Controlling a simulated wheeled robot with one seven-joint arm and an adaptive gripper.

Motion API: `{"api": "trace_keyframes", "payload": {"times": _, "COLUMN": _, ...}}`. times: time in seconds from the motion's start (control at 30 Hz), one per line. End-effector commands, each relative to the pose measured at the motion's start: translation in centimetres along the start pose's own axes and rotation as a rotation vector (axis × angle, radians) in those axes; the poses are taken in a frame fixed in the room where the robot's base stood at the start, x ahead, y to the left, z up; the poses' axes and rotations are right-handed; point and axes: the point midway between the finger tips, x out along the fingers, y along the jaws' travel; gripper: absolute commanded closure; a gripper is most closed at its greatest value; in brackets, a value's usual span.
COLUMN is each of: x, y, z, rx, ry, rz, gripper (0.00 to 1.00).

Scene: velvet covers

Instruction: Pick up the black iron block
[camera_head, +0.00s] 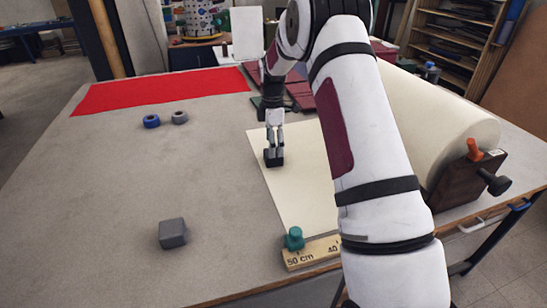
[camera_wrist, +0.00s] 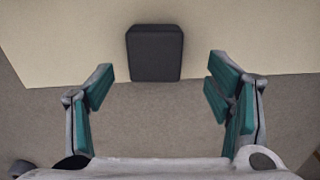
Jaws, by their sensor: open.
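The black iron block (camera_head: 273,159) stands on the cream paper sheet (camera_head: 290,205) close to its left edge. My gripper (camera_head: 274,144) points down over the block in the head view. In the wrist view the block (camera_wrist: 155,52) shows a dark rounded-square top, ahead of and between the two teal-padded fingers. My gripper (camera_wrist: 161,75) is open, with clear space between each finger and the block. Nothing is held.
A grey block (camera_head: 172,233) sits at the front left. A large cream roll (camera_head: 440,115) stands right; a wooden ruler (camera_head: 310,253) lies in front.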

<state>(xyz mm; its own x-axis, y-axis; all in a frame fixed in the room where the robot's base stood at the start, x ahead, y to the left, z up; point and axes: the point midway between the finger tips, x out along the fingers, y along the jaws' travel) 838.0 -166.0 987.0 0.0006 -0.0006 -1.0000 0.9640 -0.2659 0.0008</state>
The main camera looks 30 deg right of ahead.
Motion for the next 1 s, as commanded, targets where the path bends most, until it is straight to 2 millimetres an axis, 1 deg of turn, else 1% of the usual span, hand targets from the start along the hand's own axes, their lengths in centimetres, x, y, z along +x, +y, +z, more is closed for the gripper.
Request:
{"api": "trace_keyframes", "payload": {"times": 0.23, "x": 3.3, "y": 0.4, "z": 0.3, "rx": 0.001, "ry": 0.001, "rz": -0.005, "gripper": 0.27}}
{"api": "trace_keyframes", "payload": {"times": 0.33, "x": 4.3, "y": 0.5, "z": 0.3, "rx": 0.0, "ry": 0.0, "rz": -0.002, "gripper": 0.27}}
{"api": "trace_keyframes", "payload": {"times": 0.43, "x": 4.8, "y": 0.5, "z": 0.3, "rx": 0.0, "ry": 0.0, "rz": -0.002, "gripper": 0.27}}
{"api": "trace_keyframes", "payload": {"times": 0.63, "x": 4.8, "y": 0.6, "z": 0.3, "rx": 0.0, "ry": 0.0, "rz": -0.001, "gripper": 0.27}}
{"api": "trace_keyframes", "payload": {"times": 0.67, "x": 4.8, "y": 0.6, "z": 0.3, "rx": 0.0, "ry": 0.0, "rz": -0.001, "gripper": 0.31}}
{"api": "trace_keyframes", "payload": {"times": 0.7, "x": 4.8, "y": 0.6, "z": 0.3, "rx": 0.0, "ry": 0.0, "rz": -0.001, "gripper": 0.4}}
{"api": "trace_keyframes", "payload": {"times": 0.77, "x": 4.8, "y": 0.6, "z": 0.3, "rx": 0.0, "ry": 0.0, "rz": -0.001, "gripper": 0.54}}
{"api": "trace_keyframes", "payload": {"times": 0.8, "x": 4.8, "y": 0.6, "z": 0.3, "rx": 0.0, "ry": 0.001, "rz": -0.001, "gripper": 0.63}}
{"api": "trace_keyframes", "payload": {"times": 0.97, "x": 4.8, "y": 0.6, "z": 0.3, "rx": 0.0, "ry": 0.001, "rz": -0.001, "gripper": 0.99}}
{"api": "trace_keyframes", "payload": {"times": 1.0, "x": 4.8, "y": 0.6, "z": 0.3, "rx": 0.0, "ry": 0.001, "rz": -0.001, "gripper": 1.0}}
